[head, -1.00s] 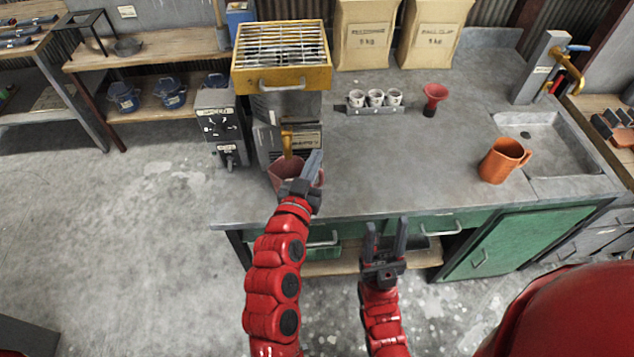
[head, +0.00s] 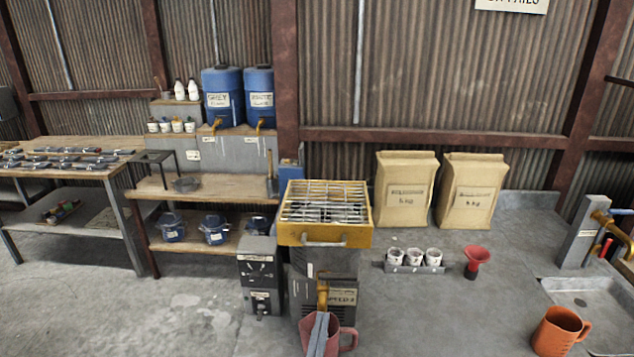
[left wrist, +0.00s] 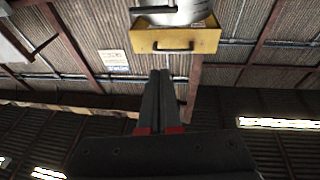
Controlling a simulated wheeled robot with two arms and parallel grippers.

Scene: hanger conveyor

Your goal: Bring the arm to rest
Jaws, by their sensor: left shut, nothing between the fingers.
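My left gripper (head: 319,334) is at the bottom edge of the head view, its fingers pointing up. It is shut with nothing between the fingers. It overlaps the pink-red jug (head: 342,336) in the picture; I cannot tell whether they touch. The jug stands under the brass spout of the grey machine (head: 345,297). In the left wrist view the two closed fingers (left wrist: 159,78) point toward the yellow tray (left wrist: 197,41) of that machine. My right gripper is out of view.
The yellow tray (head: 294,238) with a wire grate tops the machine. On the bench stand a rack of white cups (head: 414,268), a red funnel (head: 477,258), an orange jug (head: 559,330) and two paper sacks (head: 405,190). The sink (head: 590,293) is at the right.

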